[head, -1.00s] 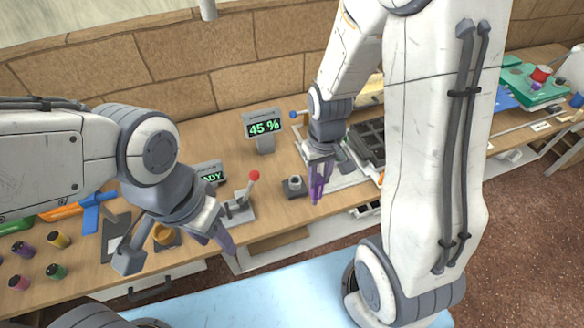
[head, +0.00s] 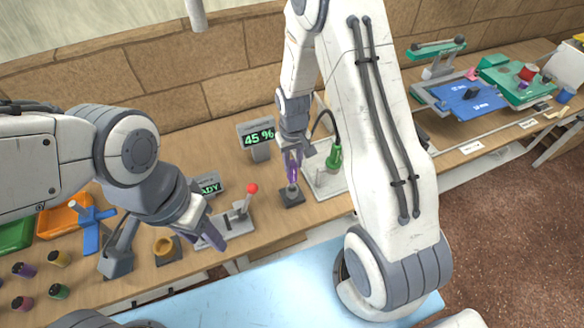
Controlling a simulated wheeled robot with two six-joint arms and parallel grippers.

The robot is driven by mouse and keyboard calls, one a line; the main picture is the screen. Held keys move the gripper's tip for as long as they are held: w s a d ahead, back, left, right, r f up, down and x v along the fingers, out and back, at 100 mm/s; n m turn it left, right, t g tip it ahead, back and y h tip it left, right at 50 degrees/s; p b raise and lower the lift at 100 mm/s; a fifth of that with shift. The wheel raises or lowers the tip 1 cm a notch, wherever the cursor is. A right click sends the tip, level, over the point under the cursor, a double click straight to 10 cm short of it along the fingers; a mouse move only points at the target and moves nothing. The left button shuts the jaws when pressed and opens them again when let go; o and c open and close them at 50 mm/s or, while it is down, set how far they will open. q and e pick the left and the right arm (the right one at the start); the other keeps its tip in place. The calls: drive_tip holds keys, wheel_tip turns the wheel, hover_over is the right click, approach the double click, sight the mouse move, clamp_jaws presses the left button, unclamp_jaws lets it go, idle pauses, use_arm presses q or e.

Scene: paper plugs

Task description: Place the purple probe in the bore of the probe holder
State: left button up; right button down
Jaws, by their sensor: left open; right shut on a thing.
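The purple probe (head: 292,177) is upright in my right gripper (head: 293,163), which is shut on it. The probe holder (head: 291,199) is a small dark block on the table, directly below the probe. The probe's lower end meets the top of the holder in the picture; I cannot tell whether it is inside the bore, which is hidden. My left gripper (head: 166,255) is open and empty, near the front of the table, left of the holder.
A lever stand with a red knob (head: 252,188) stands left of the holder. A 45 % display (head: 258,134) is behind it. A green-handled tool (head: 334,157) with a black cable stands to the right. Several coloured plugs (head: 58,258) lie at far left.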

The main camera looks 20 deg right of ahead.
sight(292, 172)
wheel_tip(292, 172, down, 4)
drive_tip(key=shift+r+p, duration=0.15)
drive_tip(key=shift+p, duration=0.65)
drive_tip(key=shift+f, duration=0.2)
drive_tip(key=shift+f, duration=0.2)
drive_tip(key=c, duration=0.6)
unclamp_jaws()
drive_tip(key=shift+r, duration=0.1)
